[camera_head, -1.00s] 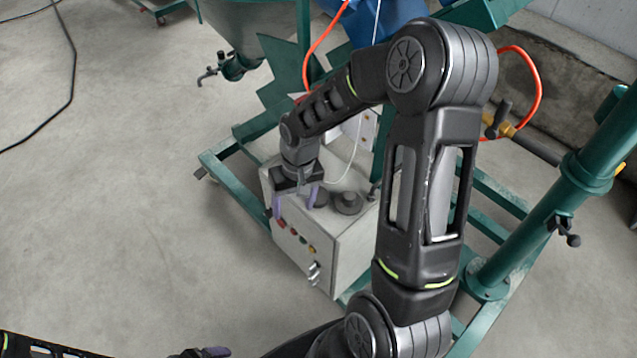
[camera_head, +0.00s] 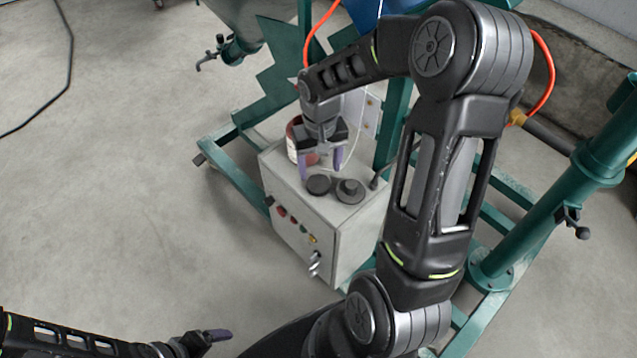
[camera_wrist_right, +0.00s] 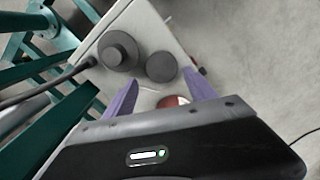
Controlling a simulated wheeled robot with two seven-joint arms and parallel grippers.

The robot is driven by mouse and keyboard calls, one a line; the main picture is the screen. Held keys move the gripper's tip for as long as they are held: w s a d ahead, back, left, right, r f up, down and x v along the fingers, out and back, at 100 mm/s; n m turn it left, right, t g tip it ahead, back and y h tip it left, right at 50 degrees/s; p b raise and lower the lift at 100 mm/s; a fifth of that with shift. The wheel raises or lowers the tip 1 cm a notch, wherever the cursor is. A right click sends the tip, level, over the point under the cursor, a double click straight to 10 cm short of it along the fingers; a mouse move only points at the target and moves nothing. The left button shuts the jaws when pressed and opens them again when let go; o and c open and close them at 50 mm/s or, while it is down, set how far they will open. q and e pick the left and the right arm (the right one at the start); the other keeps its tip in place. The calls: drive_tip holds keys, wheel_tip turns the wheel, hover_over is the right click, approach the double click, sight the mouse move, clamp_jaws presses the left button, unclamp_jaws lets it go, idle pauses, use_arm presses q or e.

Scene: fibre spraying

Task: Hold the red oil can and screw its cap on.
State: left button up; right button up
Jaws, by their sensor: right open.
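The red oil can (camera_head: 294,140) stands at the back left of the grey box's top, mostly hidden behind my right gripper. A bit of red shows at the base of my fingers in the right wrist view (camera_wrist_right: 172,101). My right gripper (camera_head: 321,170) is open, its purple fingers pointing down above the box, in front of the can. A flat dark disc (camera_head: 319,185) lies just below the fingers; I cannot tell whether it is the cap. It shows beyond the fingertips in the wrist view (camera_wrist_right: 161,67). My left gripper (camera_head: 212,339) is at the bottom edge, its opening unclear.
The grey box (camera_head: 330,240) has buttons on its front and a stepped dark knob (camera_head: 350,190) on top, right of the disc. A green frame (camera_head: 237,183) surrounds it. A thick green post (camera_head: 545,215) stands at right.

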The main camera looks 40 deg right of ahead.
sight(319, 183)
drive_tip(key=shift+f, duration=0.1)
drive_tip(key=f, duration=0.5)
drive_tip(key=shift+a, duration=0.2)
drive_tip(key=shift+c, duration=0.2)
drive_tip(key=c, duration=1)
